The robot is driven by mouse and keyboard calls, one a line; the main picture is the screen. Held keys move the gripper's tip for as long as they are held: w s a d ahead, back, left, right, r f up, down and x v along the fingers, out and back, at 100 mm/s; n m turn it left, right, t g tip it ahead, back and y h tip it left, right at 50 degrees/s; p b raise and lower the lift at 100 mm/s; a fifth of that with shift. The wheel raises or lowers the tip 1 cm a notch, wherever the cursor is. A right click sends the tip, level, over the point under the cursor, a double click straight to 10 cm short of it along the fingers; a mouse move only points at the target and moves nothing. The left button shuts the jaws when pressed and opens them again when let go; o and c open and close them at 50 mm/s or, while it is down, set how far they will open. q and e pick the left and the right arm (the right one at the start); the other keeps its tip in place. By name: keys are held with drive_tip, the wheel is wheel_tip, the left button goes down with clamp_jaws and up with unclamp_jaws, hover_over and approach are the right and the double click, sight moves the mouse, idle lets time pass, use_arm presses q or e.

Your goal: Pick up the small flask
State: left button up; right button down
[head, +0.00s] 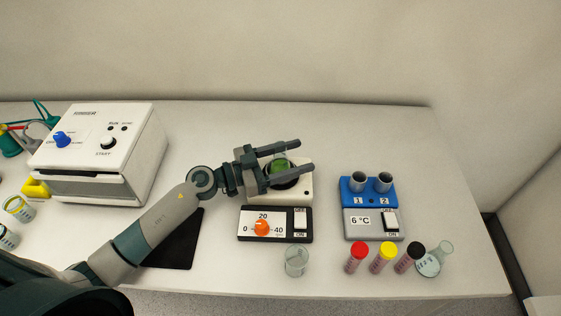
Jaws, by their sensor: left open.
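A small flask with green contents (279,167) stands on the dark round top of a white device (301,193). My left gripper (300,157) is open, with one finger on the far side of this flask and one on the near side. The fingers partly hide the flask, and I cannot tell whether they touch it. Another clear flask (432,264) with a pale label is at the front right, apart from the gripper. My right gripper does not show.
A clear beaker (296,261) stands in front of the dial panel (262,226). A blue two-well block (369,195) is at right, a white machine (98,150) at left. The back is clear.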

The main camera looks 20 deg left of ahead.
use_arm(q)
drive_tip(key=c, duration=1.2)
drive_tip(key=shift+r, duration=0.1)
drive_tip(key=shift+r, duration=0.85)
wheel_tip(320, 180, up, 3)
drive_tip(key=shift+a+f+p, duration=0.1)
drive_tip(key=shift+p, duration=0.65)
drive_tip(key=shift+s+d+r+p, duration=0.95)
drive_tip(key=shift+d+p, duration=0.45)
drive_tip(key=shift+d, duration=0.35)
drive_tip(key=shift+s+d+r+p, duration=0.75)
drive_tip(key=shift+d+r+p, duration=0.6)
drive_tip(key=shift+d, duration=0.45)
drive_tip(key=shift+s+d+r+p, duration=0.9)
drive_tip(key=shift+d+p, duration=0.6)
drive_tip(key=shift+d, duration=0.25)
